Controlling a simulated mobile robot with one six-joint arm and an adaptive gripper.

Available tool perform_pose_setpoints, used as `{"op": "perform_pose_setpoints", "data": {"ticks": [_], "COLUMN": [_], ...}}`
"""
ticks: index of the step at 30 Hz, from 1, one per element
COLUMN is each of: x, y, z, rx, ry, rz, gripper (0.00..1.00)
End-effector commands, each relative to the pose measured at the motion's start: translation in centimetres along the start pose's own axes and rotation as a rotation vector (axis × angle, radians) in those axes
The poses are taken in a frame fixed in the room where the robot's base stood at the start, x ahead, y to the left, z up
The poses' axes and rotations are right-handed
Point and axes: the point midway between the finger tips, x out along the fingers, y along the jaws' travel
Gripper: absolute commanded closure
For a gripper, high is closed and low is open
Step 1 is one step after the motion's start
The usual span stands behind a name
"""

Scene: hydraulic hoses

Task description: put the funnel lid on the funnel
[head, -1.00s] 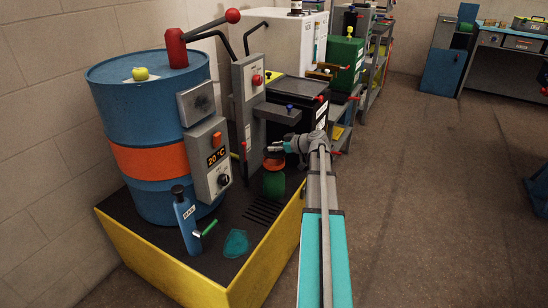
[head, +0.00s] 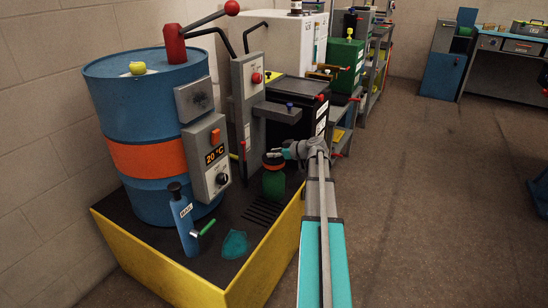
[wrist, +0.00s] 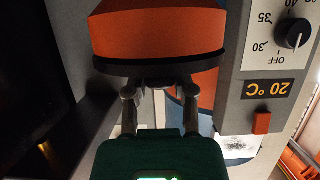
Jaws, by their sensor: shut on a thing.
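My gripper (head: 281,153) is at the right part of the bench in the head view, over a green rounded body (head: 273,183) with an orange and dark top (head: 273,159). In the wrist view, which is upside down, my gripper (wrist: 160,88) is shut on a small dark part at the black rim of an orange round piece (wrist: 157,33). Funnel and lid are hard to tell apart here. Whether the orange piece rests on the green body or hangs just above it I cannot tell.
A blue drum (head: 150,105) with an orange band and a temperature box (head: 206,157) stands at left. A blue bottle (head: 185,220) and a teal patch (head: 234,245) are in front on the yellow-sided bench (head: 150,268). A grey post (head: 247,105) stands behind my gripper.

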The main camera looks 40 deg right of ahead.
Motion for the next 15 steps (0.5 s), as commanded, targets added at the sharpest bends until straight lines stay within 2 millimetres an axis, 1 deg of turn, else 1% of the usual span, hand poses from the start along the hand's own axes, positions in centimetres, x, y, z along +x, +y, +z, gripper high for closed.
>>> {"op": "perform_pose_setpoints", "data": {"ticks": [8,14,15], "x": [-0.01,0.16,0.1], "y": [0.0,0.0,0.0], "z": [-0.01,0.4,0.27], "rx": [0.0,0.0,0.0], "ry": [0.0,0.0,0.0], "rz": [0.0,0.0,0.0], "gripper": [0.96,0.96,0.59]}}
